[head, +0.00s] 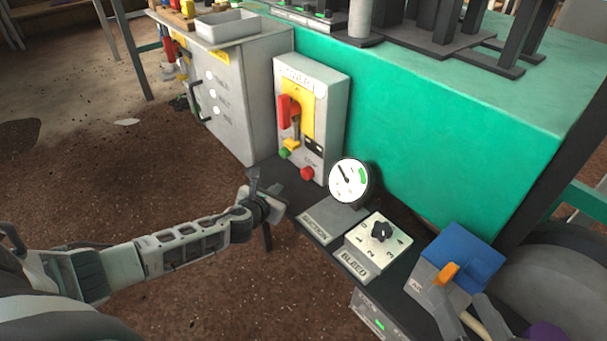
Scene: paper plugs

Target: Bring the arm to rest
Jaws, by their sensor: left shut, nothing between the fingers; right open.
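My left arm reaches in from the left. Its gripper (270,204) is shut and empty beside the left end of the dark shelf (308,205), below the power box (310,115). What look like the grey fingers of my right gripper (462,298) show at the lower right, open, close to a blue-topped box (462,257) with an orange lever (446,274). I cannot tell whether they touch it. The rest of that gripper is largely cut off by the bottom edge.
The shelf carries a round gauge (350,182) and a dial box (378,246) numbered 1 to 4. A green machine side (440,130) stands behind. A grey cabinet (235,100) with a white tray (228,26) stands at the back left. Brown floor (100,180) at left is mostly clear.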

